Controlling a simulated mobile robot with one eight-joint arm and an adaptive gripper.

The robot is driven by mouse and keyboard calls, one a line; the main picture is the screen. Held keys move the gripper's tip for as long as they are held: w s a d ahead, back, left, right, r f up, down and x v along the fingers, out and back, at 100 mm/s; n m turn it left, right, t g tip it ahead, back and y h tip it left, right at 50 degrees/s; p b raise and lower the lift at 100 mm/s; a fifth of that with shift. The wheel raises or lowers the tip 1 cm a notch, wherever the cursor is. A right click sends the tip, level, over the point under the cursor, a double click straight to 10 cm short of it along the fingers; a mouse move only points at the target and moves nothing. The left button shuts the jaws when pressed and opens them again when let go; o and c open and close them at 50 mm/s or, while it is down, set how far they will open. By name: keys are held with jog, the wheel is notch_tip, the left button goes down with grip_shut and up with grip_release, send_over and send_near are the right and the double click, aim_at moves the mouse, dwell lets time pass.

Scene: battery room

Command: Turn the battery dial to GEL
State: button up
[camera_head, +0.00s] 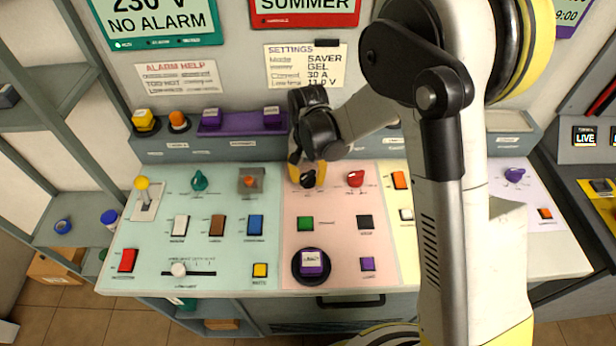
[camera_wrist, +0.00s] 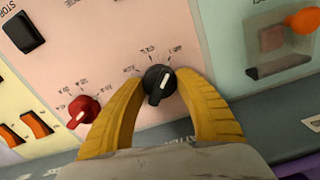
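A black dial (camera_wrist: 159,86) with a white pointer mark sits on the pink panel, with small labels around it too blurred to read surely. The wrist view is turned, so the labels appear upside down. My gripper (camera_wrist: 159,80) has one yellow fingertip on each side of the dial, close against it, and looks shut on it. In the head view my gripper (camera_head: 306,172) is over the dial at the top left of the pink panel, partly hiding it. A settings note (camera_head: 305,66) on the wall reads SAVER, GEL, 30 A, 11.0 V.
A red dial (camera_head: 355,179) is right of the black one. A teal knob (camera_head: 199,181) and an orange button (camera_head: 249,182) are to the left. A grey ledge (camera_head: 225,147) runs behind.

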aim_at(307, 174)
jog(key=shift+n, duration=0.4)
jog(key=n+b, duration=0.1)
jog(key=n, duration=0.2)
jog(key=shift+f+n, duration=0.1)
jog(key=shift+n, duration=0.2)
jog(key=shift+n+b, duration=0.65)
jog(key=shift+n, duration=1.55)
jog(key=o, duration=1.2)
notch_tip(307, 174, up, 12)
jog(key=shift+r, duration=0.1)
